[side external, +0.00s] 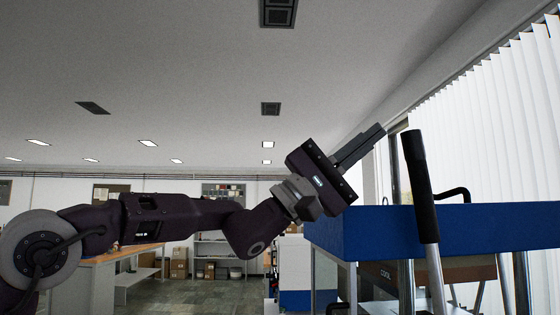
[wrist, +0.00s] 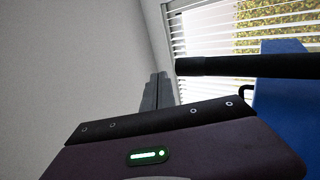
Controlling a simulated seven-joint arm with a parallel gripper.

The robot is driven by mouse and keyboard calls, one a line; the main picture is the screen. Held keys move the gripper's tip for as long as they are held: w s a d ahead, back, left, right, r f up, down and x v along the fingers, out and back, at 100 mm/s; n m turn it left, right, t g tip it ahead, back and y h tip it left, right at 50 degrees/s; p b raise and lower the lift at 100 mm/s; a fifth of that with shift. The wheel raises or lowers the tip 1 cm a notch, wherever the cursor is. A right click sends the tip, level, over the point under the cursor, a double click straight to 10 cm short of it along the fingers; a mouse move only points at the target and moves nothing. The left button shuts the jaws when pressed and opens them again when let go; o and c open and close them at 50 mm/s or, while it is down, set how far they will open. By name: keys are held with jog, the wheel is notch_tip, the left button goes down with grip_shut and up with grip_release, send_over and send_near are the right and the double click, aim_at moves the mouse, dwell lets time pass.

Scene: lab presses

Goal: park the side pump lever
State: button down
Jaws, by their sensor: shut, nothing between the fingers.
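The pump lever has a black grip (side external: 420,185) on a silver rod (side external: 434,278). It stands nearly upright, leaning slightly, in front of the blue press in the side external view. In the wrist view its black grip (wrist: 245,66) runs across the right side. My gripper (side external: 380,130) is shut and empty, pointing up and to the right. Its fingertips are beside the top of the grip in the side view, with a small gap in the picture. In the wrist view the closed fingers (wrist: 160,78) are just left of the grip's end; depth contact cannot be told.
The press has a blue top beam (side external: 350,238) with a black curved handle (side external: 453,194) behind the lever. Its metal posts stand below. White window blinds (side external: 490,120) are behind. A workbench (side external: 120,256) and shelves with boxes are far back. Space above my gripper is free.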

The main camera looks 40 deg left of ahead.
jog(key=s+a+f, duration=0.1)
jog(key=s+a, duration=0.6)
jog(key=s, duration=0.1)
jog(key=shift+a+f, duration=0.15)
jog(key=shift+a, duration=0.25)
jog(key=n+g+y, duration=0.2)
jog(key=y, duration=0.5)
send_near(443, 302)
jog(key=shift+n, duration=0.3)
jog(key=x, duration=0.5)
jog(key=shift+w+a, duration=0.25)
jog(key=shift+w+d, duration=0.2)
jog(key=shift+w, duration=0.2)
jog(key=x, duration=0.4)
jog(key=shift+d, duration=0.5)
jog(key=shift+d+r, duration=0.25)
jog(key=shift+r, duration=0.1)
